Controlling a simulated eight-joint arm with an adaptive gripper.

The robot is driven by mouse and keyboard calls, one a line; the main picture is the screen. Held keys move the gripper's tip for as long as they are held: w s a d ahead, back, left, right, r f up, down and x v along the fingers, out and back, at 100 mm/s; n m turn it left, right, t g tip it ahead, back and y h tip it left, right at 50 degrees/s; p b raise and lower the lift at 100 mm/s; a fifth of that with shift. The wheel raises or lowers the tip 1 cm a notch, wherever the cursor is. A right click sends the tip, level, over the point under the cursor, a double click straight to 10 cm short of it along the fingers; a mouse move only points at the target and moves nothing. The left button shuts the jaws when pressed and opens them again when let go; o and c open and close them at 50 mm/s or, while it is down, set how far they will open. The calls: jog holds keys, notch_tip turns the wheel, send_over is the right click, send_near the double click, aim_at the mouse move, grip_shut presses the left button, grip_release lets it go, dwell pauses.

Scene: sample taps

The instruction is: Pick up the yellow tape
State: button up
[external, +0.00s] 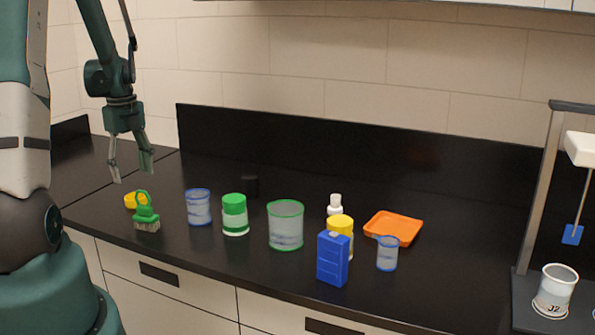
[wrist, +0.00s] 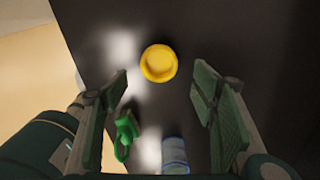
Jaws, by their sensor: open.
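The yellow tape (external: 130,201) lies on the black counter at the left, partly hidden behind a green brush (external: 146,215). In the wrist view the yellow tape (wrist: 159,63) is a round yellow ring or disc lying flat, ahead of and between the fingers. My gripper (external: 133,176) is open and empty, pointing down above the counter near the tape. In the wrist view my gripper (wrist: 161,85) shows its two fingers wide apart, with nothing between them.
The green brush (wrist: 126,130) lies close to the tape. A blue-rimmed cup (external: 198,208), a green-lidded jar (external: 235,215), a green-rimmed container (external: 286,226), a blue box (external: 332,258) and an orange tray (external: 393,228) stand to the right. The counter's front edge is near.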

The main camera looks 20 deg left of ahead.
aim_at(125, 195)
jog(key=shift+a+f, duration=0.1)
jog(key=shift+a, duration=0.05)
dwell(0.3)
jog(key=shift+f, duration=1.3)
jog(key=shift+f, duration=0.15)
jog(key=shift+f, duration=2.45)
jog(key=c, duration=1)
